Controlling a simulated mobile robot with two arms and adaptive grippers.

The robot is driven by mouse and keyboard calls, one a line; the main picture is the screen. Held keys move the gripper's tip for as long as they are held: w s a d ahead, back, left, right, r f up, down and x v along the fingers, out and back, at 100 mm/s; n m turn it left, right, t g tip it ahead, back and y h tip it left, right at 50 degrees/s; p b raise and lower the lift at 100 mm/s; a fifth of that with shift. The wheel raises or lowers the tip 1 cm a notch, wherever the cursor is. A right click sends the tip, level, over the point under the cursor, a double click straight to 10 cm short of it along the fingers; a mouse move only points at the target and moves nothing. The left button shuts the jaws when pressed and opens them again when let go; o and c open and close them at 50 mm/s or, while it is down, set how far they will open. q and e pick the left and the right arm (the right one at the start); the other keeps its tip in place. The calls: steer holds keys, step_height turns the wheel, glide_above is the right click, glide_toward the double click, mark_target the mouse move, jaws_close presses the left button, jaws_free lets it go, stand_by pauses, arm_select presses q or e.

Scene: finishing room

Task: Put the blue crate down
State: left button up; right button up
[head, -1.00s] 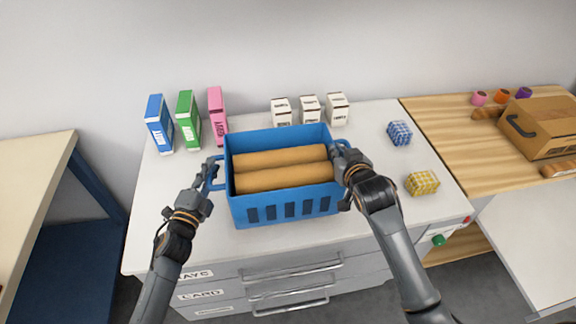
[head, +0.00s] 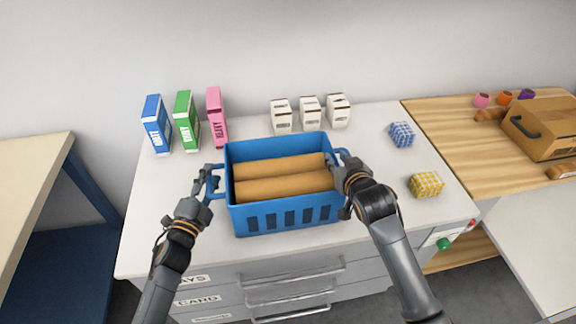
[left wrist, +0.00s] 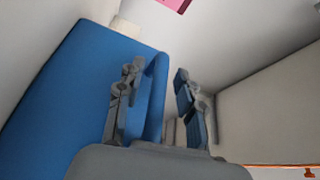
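The blue crate (head: 287,218) is upright at the front middle of the white counter (head: 170,225), with brown rolls (head: 282,178) lying in it. Its base appears to be on the counter, though contact is hard to see. My left gripper (head: 210,182) is at the crate's left handle. In the left wrist view its two fingers (left wrist: 157,92) stand apart on either side of the blue handle (left wrist: 155,105), with gaps visible. My right gripper (head: 338,168) is at the right handle (head: 344,156); its fingers are partly hidden.
Blue, green and pink boxes (head: 187,122) stand at the back left, small white cartons (head: 310,113) behind the crate. A blue checked block (head: 401,135) and a yellow one (head: 426,184) lie to the right. A cardboard box (head: 545,128) sits on the wooden top.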

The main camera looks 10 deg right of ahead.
steer(key=shift+s, duration=0.1)
arm_select(q)
steer(key=r+v, duration=0.1)
steer(key=v, duration=1.1)
steer(key=shift+f, duration=0.45)
arm_select(e)
steer(key=v, duration=1.1)
steer(key=shift+s, duration=0.4)
